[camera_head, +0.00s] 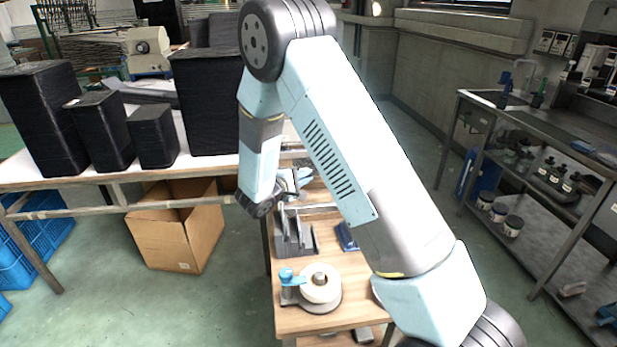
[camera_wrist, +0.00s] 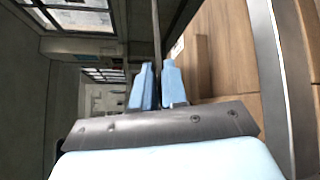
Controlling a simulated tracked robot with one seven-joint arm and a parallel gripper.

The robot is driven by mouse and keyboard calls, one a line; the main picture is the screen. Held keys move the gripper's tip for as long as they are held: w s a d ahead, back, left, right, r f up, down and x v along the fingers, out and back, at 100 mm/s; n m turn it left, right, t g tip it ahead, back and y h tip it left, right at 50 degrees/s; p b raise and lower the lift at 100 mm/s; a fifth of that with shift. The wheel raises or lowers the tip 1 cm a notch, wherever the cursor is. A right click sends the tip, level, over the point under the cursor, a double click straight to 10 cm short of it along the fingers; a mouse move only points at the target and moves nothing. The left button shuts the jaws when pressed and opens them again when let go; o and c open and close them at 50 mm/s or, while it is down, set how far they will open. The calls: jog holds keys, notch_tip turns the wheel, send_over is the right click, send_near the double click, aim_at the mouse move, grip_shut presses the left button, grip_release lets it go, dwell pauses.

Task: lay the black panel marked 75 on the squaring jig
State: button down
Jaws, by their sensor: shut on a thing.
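My gripper (camera_wrist: 158,78) shows in the wrist view, with its two light-blue fingers closed on a thin dark panel (camera_wrist: 156,25). The panel is seen edge-on and stretches up out of that picture; no number can be read. In the head view my gripper (camera_head: 297,180) is over the wooden bench, partly hidden by my arm. The panel cannot be made out clearly there. Grey metal bars (camera_head: 318,208) lie by the gripper on the bench and may belong to the squaring jig; I cannot tell for certain. A metal strip (camera_wrist: 272,75) runs along the wood at right in the wrist view.
A grey slotted rack (camera_head: 294,238), a blue item (camera_head: 346,237) and a tape dispenser (camera_head: 319,284) stand on the bench. Black stacks (camera_head: 154,136) stand on a white table at left. A cardboard box (camera_head: 176,232) is on the floor. A steel bench (camera_head: 545,130) stands at right.

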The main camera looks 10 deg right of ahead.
jog(key=shift+s+f, duration=0.1)
jog(key=shift+f, duration=0.45)
jog(key=shift+f, duration=0.4)
